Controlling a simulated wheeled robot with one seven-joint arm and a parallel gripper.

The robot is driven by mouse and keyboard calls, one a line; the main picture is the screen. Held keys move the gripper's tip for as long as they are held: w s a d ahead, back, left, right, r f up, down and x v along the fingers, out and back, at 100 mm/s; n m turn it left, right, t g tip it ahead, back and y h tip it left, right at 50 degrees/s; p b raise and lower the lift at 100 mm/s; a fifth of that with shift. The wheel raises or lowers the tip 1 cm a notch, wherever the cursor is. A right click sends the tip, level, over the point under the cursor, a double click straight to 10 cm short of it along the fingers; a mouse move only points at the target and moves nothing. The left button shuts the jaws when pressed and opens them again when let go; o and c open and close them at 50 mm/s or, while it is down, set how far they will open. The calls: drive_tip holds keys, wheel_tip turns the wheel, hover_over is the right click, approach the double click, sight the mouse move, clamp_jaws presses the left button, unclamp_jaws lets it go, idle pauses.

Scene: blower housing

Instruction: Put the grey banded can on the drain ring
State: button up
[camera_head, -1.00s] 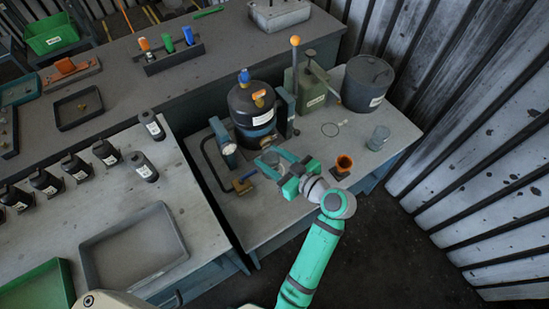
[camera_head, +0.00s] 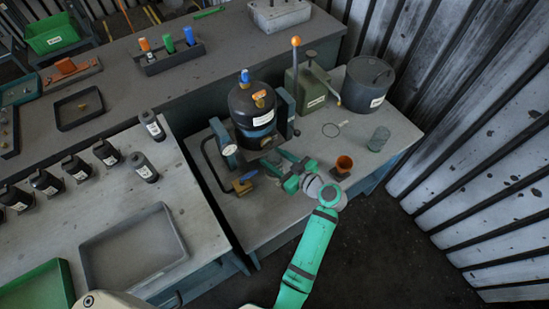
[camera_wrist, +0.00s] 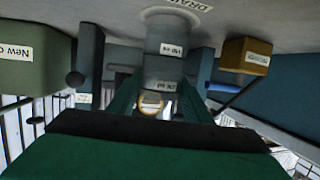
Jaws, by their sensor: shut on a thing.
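The grey banded can (camera_wrist: 163,68) is between my gripper's fingers in the wrist view, which shows the bench at the top. It bears white labels. Its base end is close to the bench, by lettering that starts "DRAIN"; I cannot tell whether it touches. My gripper (camera_head: 274,164) is shut on the can, low at the front of the black vessel (camera_head: 251,112). The fingers mostly hide the can in the head view.
A brass block (camera_head: 242,186) sits left of my gripper. A green pump box (camera_head: 312,92) and grey drum (camera_head: 367,85) stand behind. The front left bench corner is clear.

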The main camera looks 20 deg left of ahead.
drive_tip(key=o, duration=1.2)
drive_tip(key=shift+f, duration=0.15)
drive_tip(key=shift+c, duration=0.2)
drive_tip(key=shift+s+d+r, duration=0.1)
drive_tip(key=shift+d+r, duration=0.15)
drive_tip(key=shift+r, duration=0.05)
drive_tip(key=v, duration=1.1)
drive_tip(key=shift+d, duration=0.15)
drive_tip(key=shift+s, duration=0.1)
